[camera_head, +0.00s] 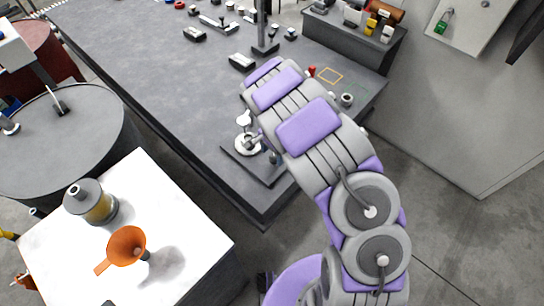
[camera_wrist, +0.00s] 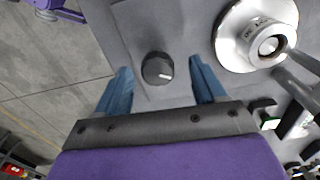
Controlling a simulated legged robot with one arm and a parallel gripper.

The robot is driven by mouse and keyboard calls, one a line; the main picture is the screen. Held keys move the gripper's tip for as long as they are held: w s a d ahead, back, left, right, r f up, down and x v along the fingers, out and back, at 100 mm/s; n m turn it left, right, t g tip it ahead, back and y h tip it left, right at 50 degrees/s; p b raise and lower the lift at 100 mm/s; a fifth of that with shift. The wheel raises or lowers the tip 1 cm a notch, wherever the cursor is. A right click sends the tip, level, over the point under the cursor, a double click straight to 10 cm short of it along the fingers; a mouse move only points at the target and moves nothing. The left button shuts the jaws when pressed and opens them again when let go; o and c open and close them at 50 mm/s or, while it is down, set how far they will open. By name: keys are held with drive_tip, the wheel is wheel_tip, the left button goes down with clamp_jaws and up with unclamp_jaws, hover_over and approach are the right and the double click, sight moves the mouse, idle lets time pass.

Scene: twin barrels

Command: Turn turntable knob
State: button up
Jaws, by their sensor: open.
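The turntable knob (camera_wrist: 157,69) is a dark round dial with a light mark, on a grey base plate in the wrist view. My gripper (camera_wrist: 160,82) is open, its two blue fingers apart on the left and right of the knob. I cannot tell from this view how far above the plate the fingertips are. A silvery round turntable (camera_wrist: 231,38) with a raised centre stands to the right of the knob. In the head view the turntable (camera_head: 247,146) sits on a plate at the near edge of the dark bench. My arm hides part of that plate there.
The dark bench (camera_head: 150,60) holds several small tools and fittings at the back. A white table (camera_head: 60,255) with an orange funnel (camera_head: 126,246) and a bottle (camera_head: 88,203) stands at left front. A dark barrel (camera_head: 60,150) is at far left. Grey floor (camera_head: 420,215) is clear at right.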

drive_tip(key=shift+d+f, duration=0.55)
drive_tip(key=shift+f, duration=0.25)
drive_tip(key=shift+a, duration=0.15)
drive_tip(key=shift+a, duration=0.4)
drive_tip(key=c, duration=0.3)
drive_tip(key=shift+d, duration=0.3)
drive_tip(key=c, duration=0.5)
drive_tip(key=shift+c, duration=1.3)
